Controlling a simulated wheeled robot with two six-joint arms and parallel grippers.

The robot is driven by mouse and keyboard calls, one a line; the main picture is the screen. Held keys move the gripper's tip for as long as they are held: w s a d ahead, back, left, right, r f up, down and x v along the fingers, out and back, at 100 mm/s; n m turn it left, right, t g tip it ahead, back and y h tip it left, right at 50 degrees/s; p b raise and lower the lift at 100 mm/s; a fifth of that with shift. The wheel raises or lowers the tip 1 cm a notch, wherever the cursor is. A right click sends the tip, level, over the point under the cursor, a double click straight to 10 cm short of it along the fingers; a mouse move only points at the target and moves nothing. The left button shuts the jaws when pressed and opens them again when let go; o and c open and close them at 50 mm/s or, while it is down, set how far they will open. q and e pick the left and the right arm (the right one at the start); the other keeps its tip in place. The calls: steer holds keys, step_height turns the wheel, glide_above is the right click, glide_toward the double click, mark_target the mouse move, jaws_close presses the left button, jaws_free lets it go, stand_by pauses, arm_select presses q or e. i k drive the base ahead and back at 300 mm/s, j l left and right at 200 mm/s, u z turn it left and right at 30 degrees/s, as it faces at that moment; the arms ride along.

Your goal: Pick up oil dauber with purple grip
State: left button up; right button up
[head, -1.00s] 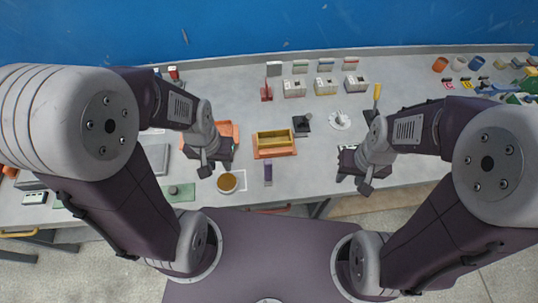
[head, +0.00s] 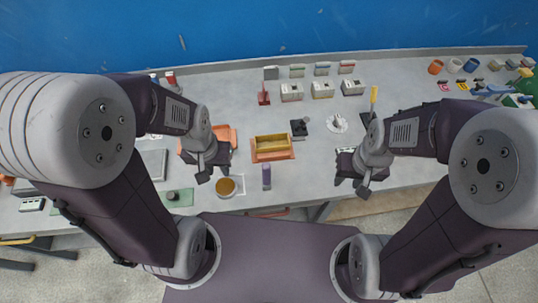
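A small upright purple piece (head: 266,176), which looks like the purple grip of the oil dauber, is near the front edge of the bench, in front of the orange box-shaped mould (head: 272,154). Its lower end is too small to make out. My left gripper (head: 213,174) is left of it, beside the round amber-filled dish (head: 227,187), apart from the purple piece. My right gripper (head: 351,184) is to its right, over the bench's front edge. Both grippers look open, with nothing seen between the fingers.
Grey bench (head: 320,160) has clear space between the mould and my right gripper. A black block (head: 298,129), a white round piece (head: 337,123) and a yellow-handled tool (head: 374,95) stand further back. A green plate (head: 180,198) lies at left.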

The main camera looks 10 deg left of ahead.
mark_target(267, 183)
steer(key=j+z, duration=0.25)
steer(key=z, duration=0.2)
steer(key=k+j+z, duration=0.2)
steer(key=z, duration=0.25)
steer(key=k+j+z, duration=0.15)
steer(key=z, duration=0.3)
steer(key=k+j+z, duration=0.15)
steer(key=z, duration=0.3)
